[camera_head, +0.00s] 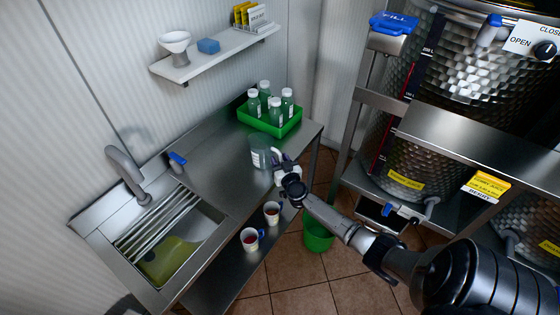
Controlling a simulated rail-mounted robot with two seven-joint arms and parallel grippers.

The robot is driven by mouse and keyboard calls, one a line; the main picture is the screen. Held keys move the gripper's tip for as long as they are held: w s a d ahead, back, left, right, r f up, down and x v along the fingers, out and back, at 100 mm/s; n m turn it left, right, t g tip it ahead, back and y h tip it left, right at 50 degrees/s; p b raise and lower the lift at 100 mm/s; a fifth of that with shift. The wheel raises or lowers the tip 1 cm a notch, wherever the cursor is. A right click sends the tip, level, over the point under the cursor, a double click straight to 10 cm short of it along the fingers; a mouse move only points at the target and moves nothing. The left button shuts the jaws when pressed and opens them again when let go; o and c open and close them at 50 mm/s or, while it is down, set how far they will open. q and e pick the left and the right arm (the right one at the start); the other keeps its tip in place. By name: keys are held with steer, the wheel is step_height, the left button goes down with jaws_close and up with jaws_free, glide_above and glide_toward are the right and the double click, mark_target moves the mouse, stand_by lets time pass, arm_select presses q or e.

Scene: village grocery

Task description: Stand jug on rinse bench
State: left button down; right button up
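The clear jug (261,152) with a pale handle stands upright at the front right part of the steel rinse bench (226,168). Its handle faces my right gripper (281,163). My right gripper is at the handle, just at the bench's front edge. Its fingertips overlap the handle, and I cannot tell whether they are closed on it. The jug's base seems to be at the bench top, but any small gap is too fine to see. My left gripper is not in view.
A green tray (262,126) of several capped bottles stands behind the jug. The sink (170,245) with a tap (127,172) is at left. Two cups (250,239) sit on the lower shelf. A green bucket (318,233) is on the floor. Steel tanks (450,75) stand at right.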

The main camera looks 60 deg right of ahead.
steer(key=shift+r, duration=0.15)
steer(key=shift+s+a+p, duration=0.2)
steer(key=shift+s+p, duration=0.05)
steer(key=shift+p, duration=0.05)
steer(key=p+v, duration=0.3)
steer(key=v, duration=0.7)
steer(key=s+a+r+n+y, duration=0.15)
steer(key=a+n+y, duration=0.5)
steer(key=a, duration=0.65)
steer(key=s+a+n+y, duration=0.2)
steer(key=a+n+y, duration=0.2)
steer(key=a+y, duration=0.7)
steer(key=s+a+f+n+g+h, duration=0.2)
steer(key=s+a+g, duration=0.5)
steer(key=s+a, duration=0.15)
steer(key=s+d+r+m+g+h, duration=0.1)
steer(key=s+d+m+g+h, duration=0.1)
steer(key=s, duration=0.7)
steer(key=m+g+h, duration=0.1)
steer(key=g+h, duration=0.1)
steer(key=shift+s+r+h, duration=0.35)
steer(key=shift+s+r, duration=0.05)
